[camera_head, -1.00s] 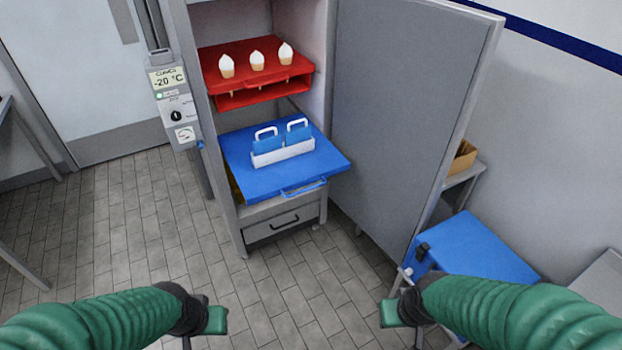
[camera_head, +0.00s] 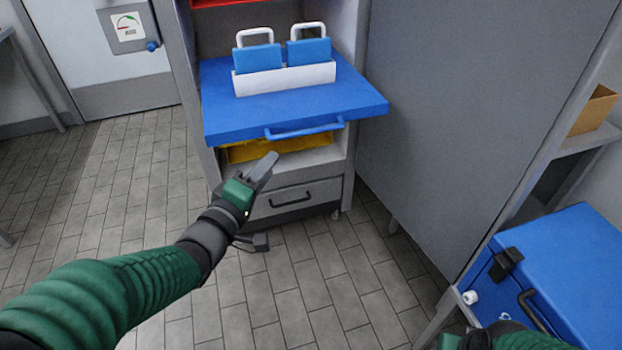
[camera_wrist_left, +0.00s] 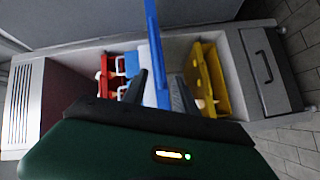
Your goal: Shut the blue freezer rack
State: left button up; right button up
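The blue freezer rack (camera_head: 225,110) is pulled out of the open freezer cabinet, with its blue bar handle (camera_head: 305,131) on the front edge. A white holder (camera_head: 285,80) with two blue, white-handled pieces stands on it. My left gripper (camera_head: 260,203) is open and empty, below and in front of the rack, apart from the handle in the head view. In the left wrist view the rack (camera_wrist_left: 155,50) shows edge-on, beyond and between the open fingers (camera_wrist_left: 162,95). My right gripper (camera_head: 450,342) is mostly cut off at the bottom edge.
A red rack (camera_head: 222,3) is above and a yellow rack (camera_head: 280,147) below. A grey drawer (camera_head: 290,200) is at the cabinet's bottom. The grey cabinet door (camera_head: 450,120) stands open at right. A blue box (camera_head: 575,250) is at lower right. The tiled floor in front is clear.

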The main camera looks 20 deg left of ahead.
pick_arm(q)
notch_tip(320, 180, down, 4)
jog(key=t+b, duration=0.1)
jog(key=b, duration=0.2)
pick_arm(e)
jog(key=s+b+x, duration=0.1)
jog(key=s+x, duration=0.1)
jog(key=x, duration=0.5)
jog(key=w+r+p+v, duration=0.1)
jog(key=w+p+v, duration=0.1)
jog(key=p+v, duration=0.95)
pick_arm(q)
jog(key=n+t+h+b, duration=0.1)
jog(key=h+b, duration=0.1)
send_near(308, 132)
jog(key=x, duration=0.3)
jog(key=b+x, duration=0.1)
jog(key=x, duration=0.2)
jog(key=b+x, duration=0.1)
jog(key=x, duration=0.3)
jog(key=shift+w+a+f, duration=0.1)
jog(key=shift+f, duration=0.25)
jog(key=shift+w+r, duration=0.15)
jog(key=shift+w, duration=0.1)
pick_arm(e)
jog(key=x, duration=0.6)
jog(key=shift+s+a, duration=0.1)
jog(key=shift+a, duration=0.15)
pick_arm(q)
jog(key=shift+c, duration=0.2)
